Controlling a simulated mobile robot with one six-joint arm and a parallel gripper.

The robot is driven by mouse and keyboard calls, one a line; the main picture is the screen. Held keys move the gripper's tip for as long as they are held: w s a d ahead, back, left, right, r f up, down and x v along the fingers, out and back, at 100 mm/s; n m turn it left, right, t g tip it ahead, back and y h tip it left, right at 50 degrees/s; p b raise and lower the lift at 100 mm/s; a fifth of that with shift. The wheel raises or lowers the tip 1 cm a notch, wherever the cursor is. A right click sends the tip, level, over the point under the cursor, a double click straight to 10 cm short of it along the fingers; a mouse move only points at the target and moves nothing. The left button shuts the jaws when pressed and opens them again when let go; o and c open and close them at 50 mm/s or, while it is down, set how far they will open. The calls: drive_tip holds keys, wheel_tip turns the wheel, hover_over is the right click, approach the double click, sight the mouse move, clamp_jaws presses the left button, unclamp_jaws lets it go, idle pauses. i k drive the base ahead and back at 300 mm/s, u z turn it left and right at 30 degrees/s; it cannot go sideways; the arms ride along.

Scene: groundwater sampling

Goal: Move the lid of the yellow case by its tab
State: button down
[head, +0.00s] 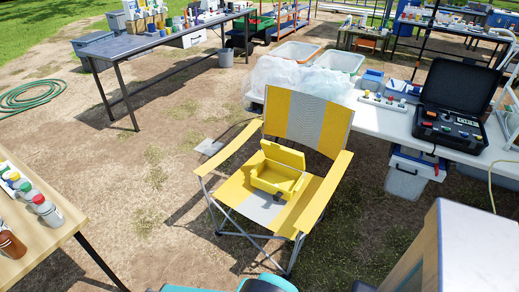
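A small yellow case (274,183) sits on the seat of a yellow and grey folding chair, near the middle of the head view. Its lid (283,154) stands raised at the back of the case, towards the backrest, so the case looks open. The tab on the lid is too small to make out for sure. My gripper is not in view, and nothing is seen touching the case or the lid.
The folding chair (318,120) has armrests on both sides of the case. A white table (385,122) with an open black case (452,105) stands behind right. A wooden table (40,235) with bottles is at left. Bare ground lies left of the chair.

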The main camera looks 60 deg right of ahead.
sight(290, 157)
drive_tip(key=u, duration=0.95)
drive_tip(key=k, duration=1.3)
drive_tip(key=z, duration=1.15)
drive_tip(key=i, duration=0.7)
drive_tip(key=u, duration=0.2)
